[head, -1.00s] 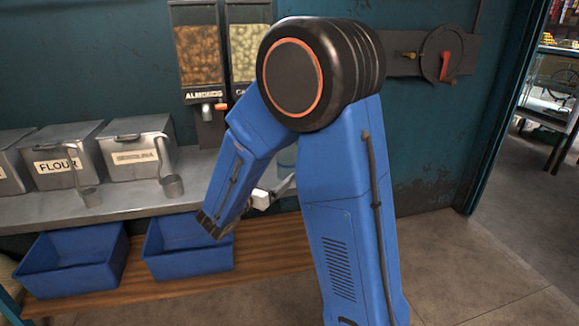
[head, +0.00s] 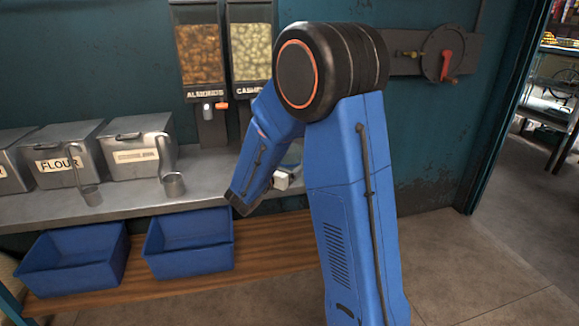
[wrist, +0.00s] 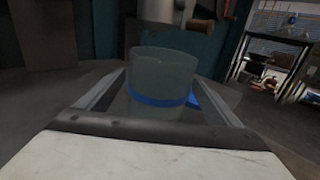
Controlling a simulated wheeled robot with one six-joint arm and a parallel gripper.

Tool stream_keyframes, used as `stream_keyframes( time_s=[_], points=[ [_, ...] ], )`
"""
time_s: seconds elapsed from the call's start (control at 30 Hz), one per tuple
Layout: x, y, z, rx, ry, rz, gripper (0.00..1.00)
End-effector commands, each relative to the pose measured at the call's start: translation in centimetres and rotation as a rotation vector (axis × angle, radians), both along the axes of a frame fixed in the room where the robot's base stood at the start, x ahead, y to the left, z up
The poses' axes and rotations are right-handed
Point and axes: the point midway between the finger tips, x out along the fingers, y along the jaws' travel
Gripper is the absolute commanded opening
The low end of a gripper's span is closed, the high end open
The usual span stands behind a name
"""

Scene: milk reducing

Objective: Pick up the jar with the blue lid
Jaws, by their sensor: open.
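The jar (wrist: 163,68) is a greyish, see-through vessel with a blue band and a small blue tab at its right side. In the wrist view it stands straight ahead, between the two fingers of my gripper (wrist: 165,105). The fingers are open, one on each side of it; I cannot tell whether either touches it. The lower part of the jar is hidden behind my gripper's body. In the head view, my arm hides most of the jar, and only a pale bit (head: 293,153) shows over the counter.
The metal counter (head: 120,207) holds lidded bins, including a flour bin (head: 60,162), with hanging scoops. Almond (head: 199,55) and cashew (head: 250,55) dispensers hang on the wall behind. Two blue tubs (head: 72,262) (head: 188,245) sit on the wooden shelf below. Floor at right is clear.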

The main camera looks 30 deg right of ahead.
Motion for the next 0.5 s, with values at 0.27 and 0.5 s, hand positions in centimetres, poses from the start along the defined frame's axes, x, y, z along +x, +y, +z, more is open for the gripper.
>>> stream_keyframes(
  time_s=[0.27, 0.5],
  points=[
    [1.8, -3.0, 0.2, 0.000, 0.000, -0.001, 0.86],
    [1.9, -3.2, 0.2, 0.001, 0.000, 0.001, 0.86]
  ],
)
